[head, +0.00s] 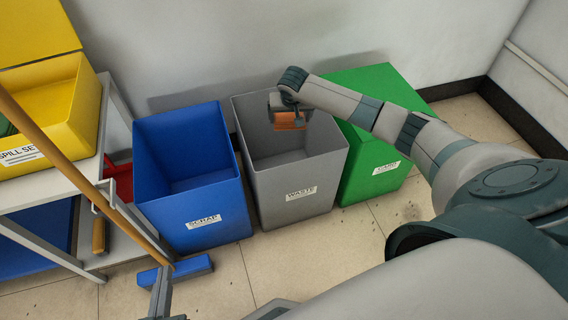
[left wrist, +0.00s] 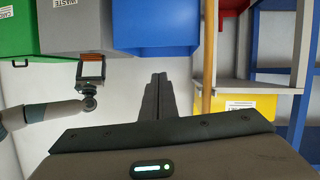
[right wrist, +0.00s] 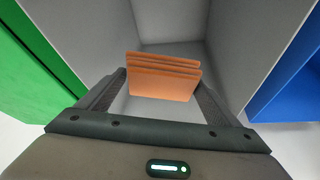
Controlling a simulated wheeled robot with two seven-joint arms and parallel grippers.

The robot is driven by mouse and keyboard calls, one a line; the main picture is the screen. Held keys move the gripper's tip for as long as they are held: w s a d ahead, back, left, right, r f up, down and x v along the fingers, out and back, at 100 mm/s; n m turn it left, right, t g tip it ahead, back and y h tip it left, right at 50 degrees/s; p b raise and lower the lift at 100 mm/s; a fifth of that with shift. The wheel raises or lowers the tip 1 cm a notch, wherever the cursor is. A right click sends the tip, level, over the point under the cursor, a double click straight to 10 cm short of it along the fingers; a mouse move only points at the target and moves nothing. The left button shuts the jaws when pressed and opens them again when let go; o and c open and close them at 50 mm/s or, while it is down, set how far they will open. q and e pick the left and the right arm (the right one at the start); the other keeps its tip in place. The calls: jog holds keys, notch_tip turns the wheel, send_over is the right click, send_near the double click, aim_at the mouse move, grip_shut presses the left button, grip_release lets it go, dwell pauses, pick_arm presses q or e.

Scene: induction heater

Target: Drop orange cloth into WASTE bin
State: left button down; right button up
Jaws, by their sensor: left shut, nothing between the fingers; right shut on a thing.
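The folded orange cloth (head: 290,121) hangs from my right gripper (head: 287,106) over the open grey WASTE bin (head: 295,195). In the right wrist view the cloth (right wrist: 163,80) is held between the two fingers, with the grey bin walls (right wrist: 228,40) around and below it. My right gripper is shut on the cloth. My left gripper (head: 160,295) is low at the bottom of the head view, away from the bins. In the left wrist view its fingers (left wrist: 158,80) are together with nothing between them.
The blue SCRAP bin (head: 190,180) stands left of the grey bin, and a green bin (head: 375,165) stands right of it. A shelf with a yellow spill bin (head: 50,110) is at the left. A broom (head: 75,165) leans in front of the shelf.

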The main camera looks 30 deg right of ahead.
pick_arm(q)
jog(key=shift+r, duration=0.15)
pick_arm(e)
jog(key=o, duration=0.9)
jog(key=shift+r, duration=0.15)
jog(key=shift+s+r, duration=0.1)
jog(key=shift+r, duration=0.05)
pick_arm(q)
jog(key=s+a+f+g+y+p, duration=0.2)
jog(key=s+a+f+g+p, duration=0.2)
jog(key=s+f+g, duration=0.2)
jog(key=shift+a+f, duration=0.4)
jog(key=shift+f, duration=0.5)
pick_arm(e)
jog(key=v, duration=1.6)
jog(key=shift+s+r, duration=0.15)
jog(key=shift+r, duration=0.15)
pick_arm(q)
jog(key=shift+s, duration=0.1)
